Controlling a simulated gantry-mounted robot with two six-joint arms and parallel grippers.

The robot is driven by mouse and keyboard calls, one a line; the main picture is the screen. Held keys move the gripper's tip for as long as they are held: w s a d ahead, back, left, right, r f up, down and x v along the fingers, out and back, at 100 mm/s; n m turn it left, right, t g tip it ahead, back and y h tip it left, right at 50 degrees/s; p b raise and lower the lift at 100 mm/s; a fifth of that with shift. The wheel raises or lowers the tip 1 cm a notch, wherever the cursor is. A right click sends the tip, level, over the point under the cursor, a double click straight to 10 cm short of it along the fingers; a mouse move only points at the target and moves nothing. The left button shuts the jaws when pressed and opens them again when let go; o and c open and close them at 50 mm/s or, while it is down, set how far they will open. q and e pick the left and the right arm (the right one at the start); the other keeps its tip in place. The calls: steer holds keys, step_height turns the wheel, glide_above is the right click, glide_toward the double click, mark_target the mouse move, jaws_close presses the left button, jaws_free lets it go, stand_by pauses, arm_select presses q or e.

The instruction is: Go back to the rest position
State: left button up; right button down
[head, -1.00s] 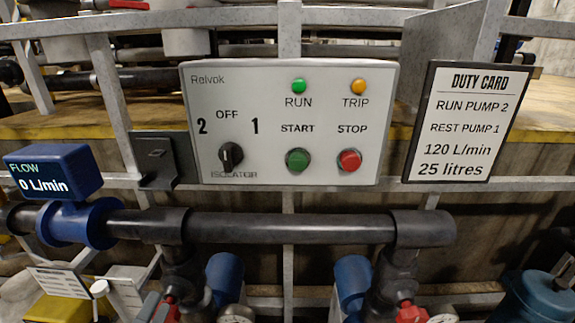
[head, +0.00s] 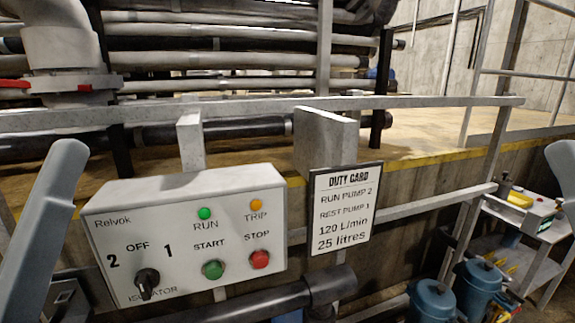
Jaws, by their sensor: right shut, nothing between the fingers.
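My right arm and gripper (head: 567,190) show only as a grey piece cut off at the right edge. The gripper is shut and holds nothing, well clear of the panel. The white control panel (head: 187,190) stands at the lower left, with a black isolator knob (head: 147,283), a green START button (head: 213,269) and a red STOP button (head: 260,259). Its RUN lamp (head: 204,213) is green and its TRIP lamp (head: 256,204) amber. Neither arm appears to touch the panel.
The duty card (head: 343,210) beside the panel says run pump 2, rest pump 1, 120 L/min, 25 litres. A grey railing (head: 420,102) crosses behind. Blue canisters (head: 434,300) and a cart (head: 535,270) stand at the lower right. A dark pipe (head: 270,303) runs below the panel.

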step_height(320, 180, up, 29)
steer(key=p, duration=2.6)
step_height(320, 180, down, 61)
steer(key=b, duration=6.1)
steer(key=shift+r, duration=0.1)
